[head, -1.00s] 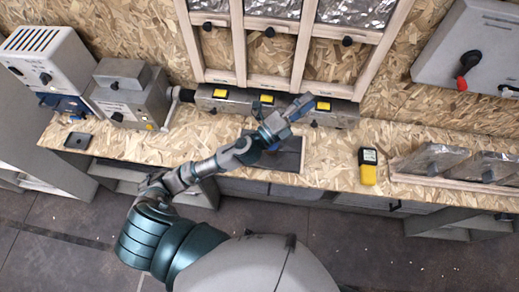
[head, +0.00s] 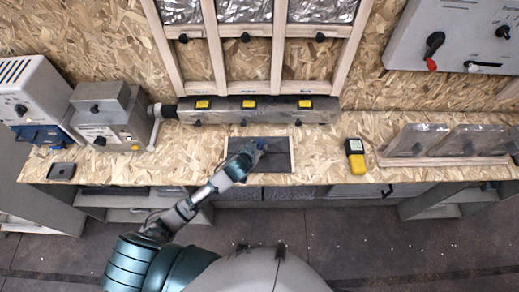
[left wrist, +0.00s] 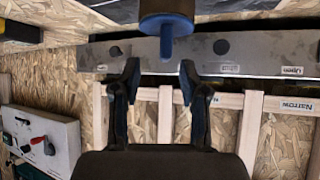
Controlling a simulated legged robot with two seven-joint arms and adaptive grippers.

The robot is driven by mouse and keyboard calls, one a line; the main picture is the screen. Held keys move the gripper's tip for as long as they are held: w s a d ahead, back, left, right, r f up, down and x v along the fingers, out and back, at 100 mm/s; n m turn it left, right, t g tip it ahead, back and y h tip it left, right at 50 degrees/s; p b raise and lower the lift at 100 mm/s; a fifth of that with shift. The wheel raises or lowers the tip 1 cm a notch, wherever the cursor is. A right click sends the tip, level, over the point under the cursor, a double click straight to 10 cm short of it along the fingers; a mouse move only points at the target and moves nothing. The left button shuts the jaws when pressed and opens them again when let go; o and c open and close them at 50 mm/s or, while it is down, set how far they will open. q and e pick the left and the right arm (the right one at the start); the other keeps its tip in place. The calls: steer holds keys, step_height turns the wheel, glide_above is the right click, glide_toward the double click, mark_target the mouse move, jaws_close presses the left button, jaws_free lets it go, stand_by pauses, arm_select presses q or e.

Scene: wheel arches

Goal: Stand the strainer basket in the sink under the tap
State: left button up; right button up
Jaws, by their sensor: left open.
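I see no clear strainer basket or tap. A dark rectangular panel or recess (head: 277,160) is set in the bench; I cannot tell if it is a sink. My left gripper (head: 258,146) is over its back left part, and the arm hides some of it. In the left wrist view a round blue piece (left wrist: 166,22) with a narrow blue stem lies just beyond my left fingers (left wrist: 160,75). They are open with nothing between them. I cannot tell if the blue piece is a basket. My right gripper is out of view.
A metal beam with yellow labels (head: 262,112) runs along the back, below a wooden frame (head: 272,60). A yellow meter (head: 355,157) and a rack of plates (head: 450,143) are right. Grey machines (head: 105,118) stand left. Bench between meter and dark panel is clear.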

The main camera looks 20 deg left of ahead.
mark_target(261, 141)
arm_select(q)
steer(key=shift+x, duration=1)
steer(key=shift+a+x, duration=0.2)
steer(key=shift+x, duration=1.2)
steer(key=shift+a+x, duration=0.2)
steer(key=shift+x, duration=1.15)
steer(key=shift+d, duration=0.1)
jaws_close()
